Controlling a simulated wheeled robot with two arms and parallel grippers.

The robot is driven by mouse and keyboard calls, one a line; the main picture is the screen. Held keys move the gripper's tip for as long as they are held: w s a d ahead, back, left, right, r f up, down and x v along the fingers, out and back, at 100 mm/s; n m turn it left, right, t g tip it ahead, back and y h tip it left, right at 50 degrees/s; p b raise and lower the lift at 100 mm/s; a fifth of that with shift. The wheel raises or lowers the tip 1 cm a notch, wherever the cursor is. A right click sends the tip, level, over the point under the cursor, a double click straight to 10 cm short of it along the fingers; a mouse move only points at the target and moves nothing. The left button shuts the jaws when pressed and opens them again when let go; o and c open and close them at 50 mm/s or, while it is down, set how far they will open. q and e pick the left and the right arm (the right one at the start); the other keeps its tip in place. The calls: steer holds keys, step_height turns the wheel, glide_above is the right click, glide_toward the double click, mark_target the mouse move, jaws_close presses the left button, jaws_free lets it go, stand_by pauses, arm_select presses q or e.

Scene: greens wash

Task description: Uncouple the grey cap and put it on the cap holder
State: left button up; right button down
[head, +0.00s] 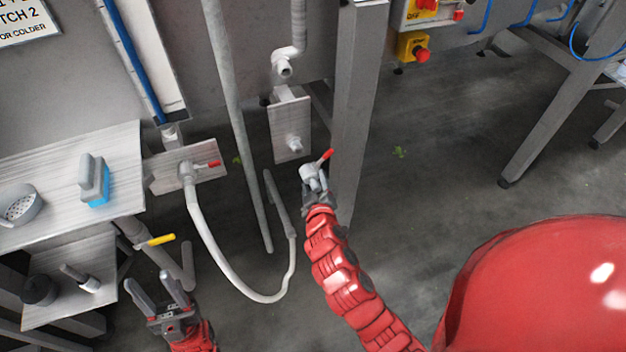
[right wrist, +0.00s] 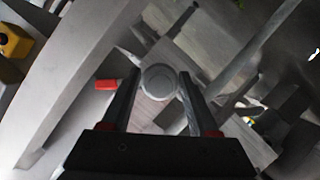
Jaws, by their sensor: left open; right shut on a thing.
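The grey cap (head: 309,172) has a red lever. My right gripper (head: 318,186) is shut on it, just below and right of an upright metal plate (head: 281,117) with a bare stub (head: 294,144). The cap looks clear of the stub. In the right wrist view, the cap's round grey face (right wrist: 160,80) is between the fingers, with the red lever (right wrist: 105,84) on the left. I cannot tell for sure which fitting is the cap holder. My left gripper (head: 152,284) is open and empty at the lower left.
A grey hose (head: 228,278) hangs in a loop from a red-levered coupling (head: 187,171) on the left plate. A vertical pipe (head: 234,120) and a steel post (head: 357,100) stand nearby. A shelf (head: 60,165) holds a blue-bristled brush (head: 94,180). The floor at right is mostly open.

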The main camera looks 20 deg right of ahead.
glide_toward(301, 152)
steer(key=shift+w+d+f+b, duration=0.25)
steer(key=shift+w+d+f, duration=0.15)
steer(key=shift+w+f, duration=0.2)
steer(key=shift+w+d+f+b, duration=0.2)
steer(key=shift+w+d+f, duration=0.2)
steer(key=shift+w+f, duration=0.2)
steer(key=shift+s, duration=0.1)
steer(key=shift+b, duration=0.55)
stand_by(0.4)
steer(key=shift+w+a+b, duration=0.1)
steer(key=shift+w+b, duration=0.4)
steer(key=shift+w, duration=1.75)
steer(key=shift+c, duration=0.3)
jaws_free()
steer(key=shift+s, duration=0.1)
